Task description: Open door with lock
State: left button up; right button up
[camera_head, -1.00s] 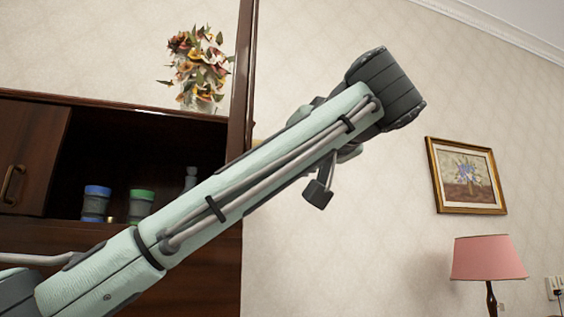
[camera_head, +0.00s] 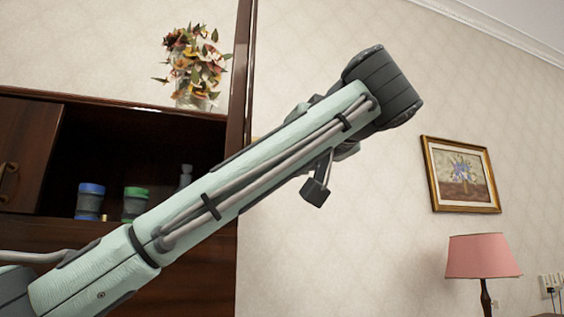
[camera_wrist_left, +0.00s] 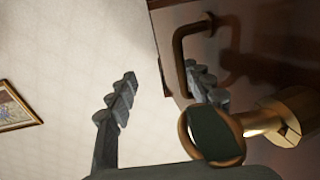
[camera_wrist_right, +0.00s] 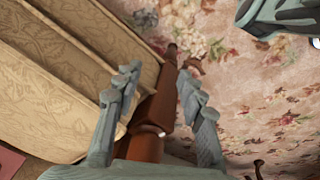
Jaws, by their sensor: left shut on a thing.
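In the left wrist view a dark brown door (camera_wrist_left: 255,55) carries a curved bronze handle (camera_wrist_left: 179,52) and a brass knob (camera_wrist_left: 262,122) with a dark oval face. My left gripper (camera_wrist_left: 162,90) is at the handle, one finger overlapping the handle's loop and the other in front of the wall. It is shut on the handle, though the contact itself is not clear. My right gripper (camera_wrist_right: 150,95) is open and empty, low over the floor.
A dark cabinet (camera_head: 95,150) holds blue-lidded (camera_head: 90,201) and green-lidded (camera_head: 134,204) jars; a flower vase (camera_head: 195,75) stands on top. A painting (camera_head: 460,175) and a pink lamp (camera_head: 482,257) are right. A beige upholstered seat (camera_wrist_right: 60,75) is beside my right gripper, over flowered carpet (camera_wrist_right: 250,90).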

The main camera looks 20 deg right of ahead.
pick_arm(q)
jog(key=s, duration=0.8)
jog(key=shift+h, duration=0.3)
